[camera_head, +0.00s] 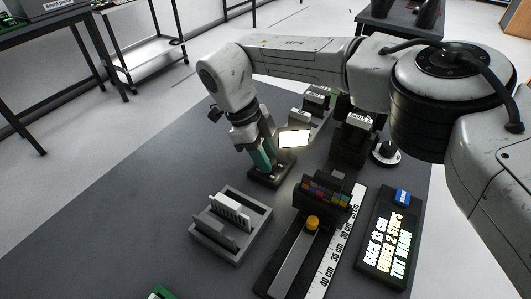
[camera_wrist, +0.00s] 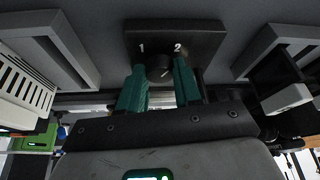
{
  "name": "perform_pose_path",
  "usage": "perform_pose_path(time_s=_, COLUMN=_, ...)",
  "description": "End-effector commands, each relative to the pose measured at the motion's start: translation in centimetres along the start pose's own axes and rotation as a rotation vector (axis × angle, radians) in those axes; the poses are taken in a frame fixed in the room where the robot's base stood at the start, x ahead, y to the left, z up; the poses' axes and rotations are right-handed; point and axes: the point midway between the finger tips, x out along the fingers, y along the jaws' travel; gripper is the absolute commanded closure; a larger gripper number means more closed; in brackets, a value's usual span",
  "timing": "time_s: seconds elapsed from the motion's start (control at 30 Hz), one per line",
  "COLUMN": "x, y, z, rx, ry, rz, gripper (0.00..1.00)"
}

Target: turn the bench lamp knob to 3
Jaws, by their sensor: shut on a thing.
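The dark bench lamp base (camera_head: 271,176) stands on the bench, and its lit white panel (camera_head: 294,138) glows beside my gripper. My gripper (camera_head: 263,160) reaches down over this base, and its green fingers hide the knob in the head view. In the wrist view, the base plate (camera_wrist: 203,38) carries the marks 1 and 2. The round dark knob (camera_wrist: 158,62) sits between the two green fingers of my gripper (camera_wrist: 159,73), which are shut on it. A light line shows on the knob, but its exact setting is unclear. No 3 mark is visible.
A grey slotted rack (camera_head: 231,222) stands in front of the lamp. To its right are a slider rail with an orange knob (camera_head: 312,222), a white ruler (camera_head: 342,238) and a lit text sign (camera_head: 390,240). Dark blocks (camera_head: 355,128) stand behind. The bench's left side is clear.

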Motion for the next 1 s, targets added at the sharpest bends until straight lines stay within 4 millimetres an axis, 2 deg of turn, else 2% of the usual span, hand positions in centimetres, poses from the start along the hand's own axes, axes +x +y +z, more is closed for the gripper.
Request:
perform_pose_path(time_s=0.2, x=0.0, y=-0.1, z=0.0, rx=0.001, ry=-0.001, rz=-0.001, gripper=0.97)
perform_pose_path(time_s=0.23, x=0.0, y=-0.1, z=0.0, rx=0.000, ry=-0.002, rz=-0.001, gripper=0.65)
perform_pose_path(time_s=0.47, x=0.0, y=0.0, z=0.0, rx=0.000, ry=-0.001, rz=-0.001, gripper=0.43)
perform_pose_path(time_s=0.77, x=-0.2, y=0.0, z=0.0, rx=-0.001, ry=-0.001, rz=-0.001, gripper=0.41)
perform_pose_path(time_s=0.87, x=-1.1, y=0.0, z=0.1, rx=-0.001, ry=-0.001, rz=-0.003, gripper=0.41)
perform_pose_path(time_s=1.0, x=-3.5, y=-0.1, z=0.1, rx=0.001, ry=-0.002, rz=-0.004, gripper=0.41)
